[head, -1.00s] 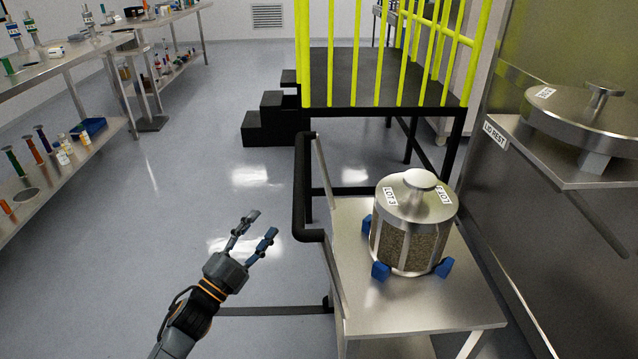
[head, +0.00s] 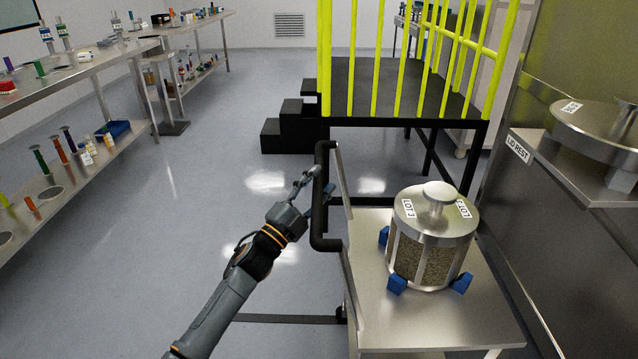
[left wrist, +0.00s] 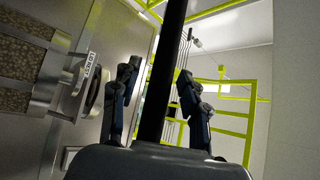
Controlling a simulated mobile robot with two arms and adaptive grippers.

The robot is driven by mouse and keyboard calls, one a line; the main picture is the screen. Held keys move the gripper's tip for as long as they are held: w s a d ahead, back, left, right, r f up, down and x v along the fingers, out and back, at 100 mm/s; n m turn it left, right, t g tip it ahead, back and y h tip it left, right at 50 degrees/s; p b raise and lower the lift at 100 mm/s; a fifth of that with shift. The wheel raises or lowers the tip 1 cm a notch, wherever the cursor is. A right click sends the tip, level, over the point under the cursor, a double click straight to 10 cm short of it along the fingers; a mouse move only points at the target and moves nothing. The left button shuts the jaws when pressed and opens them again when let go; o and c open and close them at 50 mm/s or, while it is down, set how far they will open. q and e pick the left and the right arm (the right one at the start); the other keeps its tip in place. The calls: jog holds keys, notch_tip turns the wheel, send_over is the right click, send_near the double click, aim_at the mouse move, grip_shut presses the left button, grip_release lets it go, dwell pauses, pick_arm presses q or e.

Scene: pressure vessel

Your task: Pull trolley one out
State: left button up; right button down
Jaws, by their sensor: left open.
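The trolley (head: 435,325) is a steel cart at the lower right of the head view. Its black handle (head: 321,200) rises along its left side. On its top stands a steel canister (head: 432,240) labelled LOT 3, between blue corner blocks. My left gripper (head: 314,188) is open at the upright part of the handle. In the left wrist view the black handle bar (left wrist: 168,75) passes between the two spread fingers (left wrist: 160,100); I cannot tell whether either finger touches it. My right gripper is not in view.
A black platform (head: 395,88) with yellow rails and steps (head: 290,130) stands behind the trolley. A lid rest (head: 590,170) holding a lid is on the right wall. Steel shelves (head: 95,70) line the left. The floor (head: 190,220) between is clear.

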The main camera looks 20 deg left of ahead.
pick_arm(q)
jog(key=shift+w+d+r, duration=0.1)
jog(key=shift+w, duration=0.05)
jog(key=shift+c, duration=0.2)
grip_shut()
